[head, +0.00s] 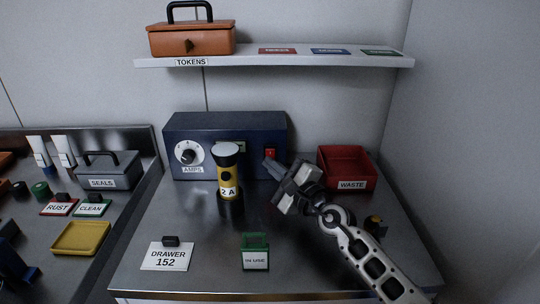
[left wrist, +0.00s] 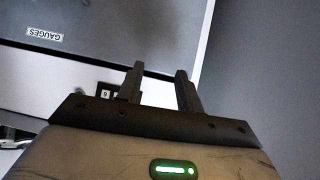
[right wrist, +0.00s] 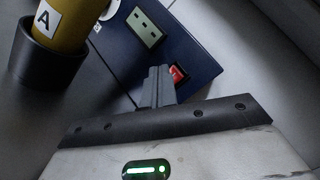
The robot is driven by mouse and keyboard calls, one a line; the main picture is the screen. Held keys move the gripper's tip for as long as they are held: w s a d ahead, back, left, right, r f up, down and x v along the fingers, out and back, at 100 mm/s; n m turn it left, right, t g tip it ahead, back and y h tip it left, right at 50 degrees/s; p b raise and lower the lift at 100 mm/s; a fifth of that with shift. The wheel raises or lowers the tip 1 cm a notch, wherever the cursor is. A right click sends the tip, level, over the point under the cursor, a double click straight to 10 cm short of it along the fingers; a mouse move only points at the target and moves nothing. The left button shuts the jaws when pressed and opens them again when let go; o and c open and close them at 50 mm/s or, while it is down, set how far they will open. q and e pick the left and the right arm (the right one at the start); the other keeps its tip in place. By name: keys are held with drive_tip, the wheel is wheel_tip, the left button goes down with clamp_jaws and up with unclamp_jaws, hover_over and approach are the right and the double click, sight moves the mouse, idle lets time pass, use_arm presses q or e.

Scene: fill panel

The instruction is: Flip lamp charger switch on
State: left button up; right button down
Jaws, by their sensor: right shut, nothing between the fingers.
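The lamp charger (head: 225,130) is a dark blue box at the back of the bench, with an AMPS dial (head: 189,153) on its left. Its red switch (head: 270,153) is on the right of the front and also shows in the right wrist view (right wrist: 178,74), partly hidden by my fingers. A yellow lamp (head: 227,174) labelled 2 A stands upright in a black holder (head: 231,211) before the charger. My right gripper (head: 270,166) is shut and empty, fingertips close to the switch; contact cannot be told. My left gripper (left wrist: 160,75) is open and empty, outside the head view.
A red WASTE bin (head: 346,160) stands right of the charger. A DRAWER 152 sign (head: 167,256) and a green IN USE tag (head: 255,257) stand at the bench front. A shelf (head: 260,61) with an orange toolbox (head: 190,40) hangs above. A GAUGES label (left wrist: 45,35) shows in the left wrist view.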

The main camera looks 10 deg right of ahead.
drive_tip(key=shift+w+r, duration=0.1)
drive_tip(key=shift+w, duration=0.1)
idle(0.7)
idle(1.1)
drive_tip(key=shift+w, duration=0.1)
drive_tip(key=shift+w+d, duration=0.1)
drive_tip(key=shift+w, duration=0.2)
drive_tip(key=shift+w+d+r+b, duration=0.1)
drive_tip(key=shift+w+b, duration=0.25)
drive_tip(key=shift+b, duration=0.05)
idle(0.6)
drive_tip(key=shift+s, duration=0.1)
